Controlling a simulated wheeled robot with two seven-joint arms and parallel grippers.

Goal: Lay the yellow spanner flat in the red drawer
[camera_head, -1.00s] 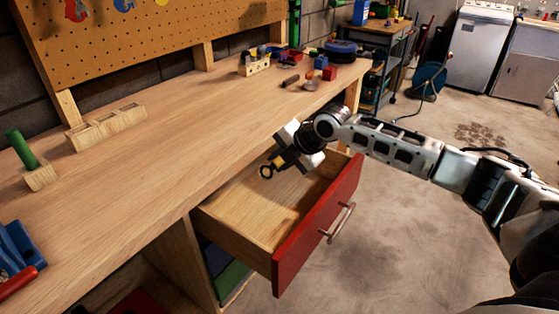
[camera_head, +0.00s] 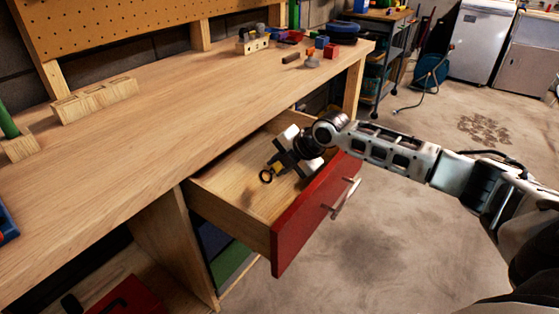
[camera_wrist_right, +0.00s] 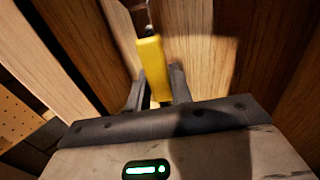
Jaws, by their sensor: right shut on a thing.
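The red drawer (camera_head: 290,236) is pulled out below the workbench, and its wooden inside is bare in the part that shows. My right gripper (camera_head: 279,166) is over the inside of the drawer, shut on the yellow spanner. The spanner's dark ring end (camera_head: 266,176) sticks out to the left of the jaws. In the right wrist view the spanner's yellow handle (camera_wrist_right: 153,68) stands between the two fingers (camera_wrist_right: 156,90), with a dark part beyond it. I cannot tell whether the spanner touches the drawer floor. My left gripper is not in view.
The workbench top (camera_head: 180,120) overhangs the back of the drawer. A wooden block with slots (camera_head: 95,100) and several small coloured blocks lie on it. A red box (camera_head: 125,297) sits on the shelf lower left. The floor right of the drawer is clear.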

